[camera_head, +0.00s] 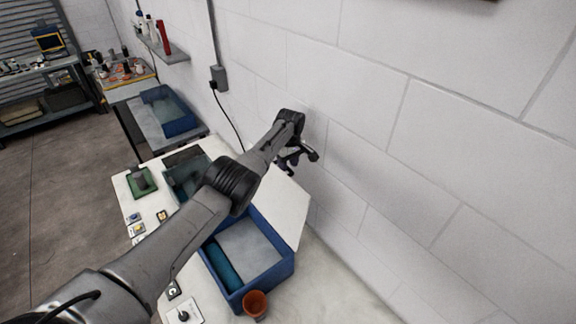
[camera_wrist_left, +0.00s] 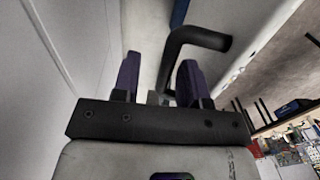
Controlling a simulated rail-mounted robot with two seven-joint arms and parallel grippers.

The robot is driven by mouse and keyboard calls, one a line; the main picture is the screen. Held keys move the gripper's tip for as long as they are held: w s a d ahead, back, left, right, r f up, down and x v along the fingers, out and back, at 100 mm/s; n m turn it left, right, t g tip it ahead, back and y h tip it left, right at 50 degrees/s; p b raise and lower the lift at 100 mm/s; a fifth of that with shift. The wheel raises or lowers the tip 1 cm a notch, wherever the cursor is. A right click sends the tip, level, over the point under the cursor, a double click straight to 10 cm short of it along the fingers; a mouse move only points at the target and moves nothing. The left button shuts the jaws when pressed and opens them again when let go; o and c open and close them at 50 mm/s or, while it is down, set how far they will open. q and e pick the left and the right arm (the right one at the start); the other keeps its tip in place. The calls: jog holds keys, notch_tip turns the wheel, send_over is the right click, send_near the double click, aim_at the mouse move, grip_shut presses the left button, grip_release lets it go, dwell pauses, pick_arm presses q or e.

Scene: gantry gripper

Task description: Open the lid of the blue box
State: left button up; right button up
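The blue box (camera_head: 235,296) stands on the white worktop, with a grey inside and a teal item along its left side. Its white lid (camera_head: 287,207) is raised and tilted up at the wall side, so the box is open. My left gripper (camera_head: 291,160) is above the lid's upper part, near the wall. In the left wrist view its two dark purple fingers (camera_wrist_left: 158,80) are apart. A black bent handle (camera_wrist_left: 196,38) rises close to the right finger and partly between the two; contact cannot be told. My right gripper is not in view.
An orange cup (camera_head: 255,304) stands close to the box's front corner. Small parts and a green tray (camera_head: 141,183) lie on the worktop at left. The white block wall (camera_head: 350,150) is close behind my left gripper. Worktop (camera_head: 335,292) right of the box is clear.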

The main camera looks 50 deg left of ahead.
pick_arm(q)
notch_tip(320, 180, up, 12)
jog(key=b, duration=0.1)
jog(key=shift+w+r, duration=0.25)
jog(key=shift+w, duration=0.2)
jog(key=shift+d, duration=0.15)
dwell(0.4)
